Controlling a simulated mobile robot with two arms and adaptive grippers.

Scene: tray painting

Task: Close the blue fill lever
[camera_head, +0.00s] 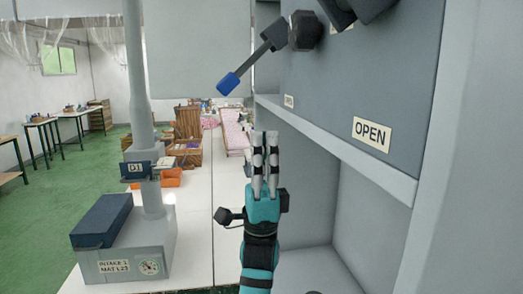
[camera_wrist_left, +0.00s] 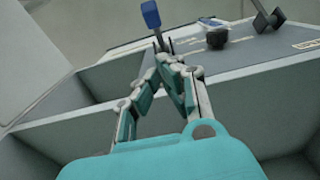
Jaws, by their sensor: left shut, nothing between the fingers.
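The blue fill lever is a grey arm with a blue tip (camera_head: 229,83), slanting down and left from a dark hub (camera_head: 305,31) on the grey panel. The blue tip also shows in the left wrist view (camera_wrist_left: 151,14), above the fingertips. My left gripper (camera_head: 264,134) points up, its fingers together and empty. It is below and a little right of the blue tip, apart from it in the head view. Its fingers also show in the left wrist view (camera_wrist_left: 172,60). My right gripper is not in view.
An "OPEN" label (camera_head: 371,134) is on the panel to the right, above a ledge and an open grey recess (camera_head: 310,180). A second dark lever part (camera_head: 345,10) is at the top. A grey post with a labelled base (camera_head: 125,262) stands left. The space left of the lever is open.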

